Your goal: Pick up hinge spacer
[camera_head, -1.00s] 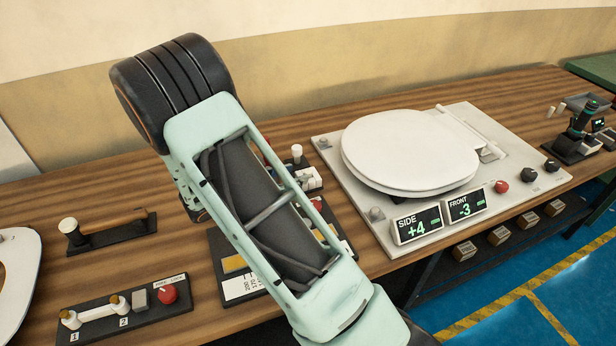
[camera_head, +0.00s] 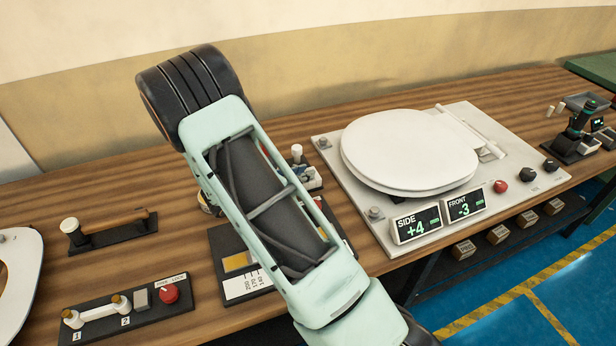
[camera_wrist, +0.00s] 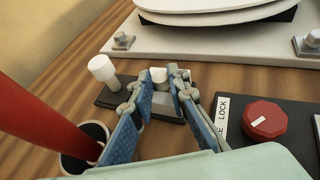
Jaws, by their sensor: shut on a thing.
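In the wrist view, a small white piece (camera_wrist: 158,75), which I take to be the hinge spacer, sits between the blue-padded fingertips of my gripper (camera_wrist: 160,88). The fingers are closed on it from both sides, and they hide most of it. It is just above or at a black base (camera_wrist: 108,97); I cannot tell whether it touches. A white-topped post (camera_wrist: 102,68) stands on that base to the left of the fingers.
A red knob (camera_wrist: 264,119) on a dark panel is right of the fingers. A red rod (camera_wrist: 40,115) and dark cup (camera_wrist: 84,150) are at left. The toilet seat (camera_head: 410,150) lies on its plate (camera_head: 330,150) behind.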

